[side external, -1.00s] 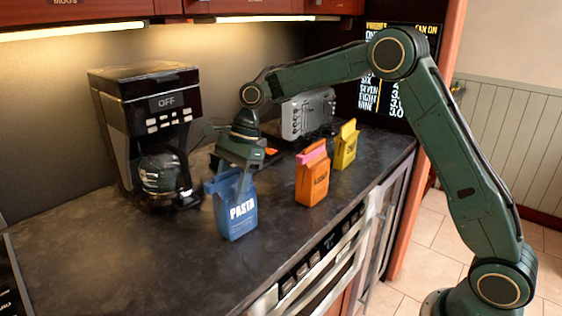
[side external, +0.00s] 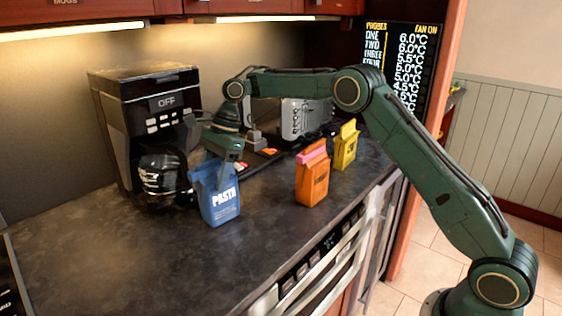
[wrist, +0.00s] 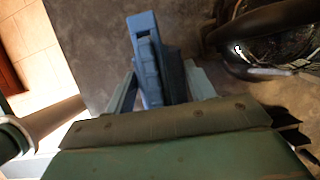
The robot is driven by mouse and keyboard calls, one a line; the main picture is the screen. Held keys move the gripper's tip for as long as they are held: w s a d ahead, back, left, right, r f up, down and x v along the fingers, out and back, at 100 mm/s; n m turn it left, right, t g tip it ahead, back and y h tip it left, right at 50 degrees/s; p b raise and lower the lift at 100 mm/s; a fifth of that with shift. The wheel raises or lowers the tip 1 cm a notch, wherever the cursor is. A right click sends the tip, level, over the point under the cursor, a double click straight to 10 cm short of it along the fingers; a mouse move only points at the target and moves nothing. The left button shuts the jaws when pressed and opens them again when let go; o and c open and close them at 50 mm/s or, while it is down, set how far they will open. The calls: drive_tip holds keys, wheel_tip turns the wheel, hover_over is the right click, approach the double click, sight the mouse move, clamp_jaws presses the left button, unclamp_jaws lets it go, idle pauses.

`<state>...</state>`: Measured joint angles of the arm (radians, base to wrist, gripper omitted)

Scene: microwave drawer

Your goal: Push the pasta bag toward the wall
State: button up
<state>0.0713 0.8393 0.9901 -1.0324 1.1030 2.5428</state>
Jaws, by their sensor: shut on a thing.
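The blue pasta bag (side external: 220,203) stands on the dark counter, tilted slightly, close to the coffee maker. My gripper (side external: 219,160) is above it with its fingers down at the bag's top, shut on the bag. In the wrist view the blue bag (wrist: 152,62) sits between my gripper's fingers (wrist: 160,88). The fingertips are partly hidden by the bag and the gripper body. The wall (side external: 40,150) is behind the counter.
The black coffee maker (side external: 140,100) with its glass carafe (side external: 163,177) stands just left of the bag. An orange bag (side external: 312,180) and a yellow bag (side external: 346,148) stand to the right. A silver toaster (side external: 300,116) is behind them. The front left counter (side external: 110,260) is clear.

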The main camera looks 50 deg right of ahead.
drive_tip(key=shift+w+d, duration=0.1)
drive_tip(key=shift+w, duration=0.4)
drive_tip(key=o, duration=1.4)
drive_tip(key=shift+o, duration=0.2)
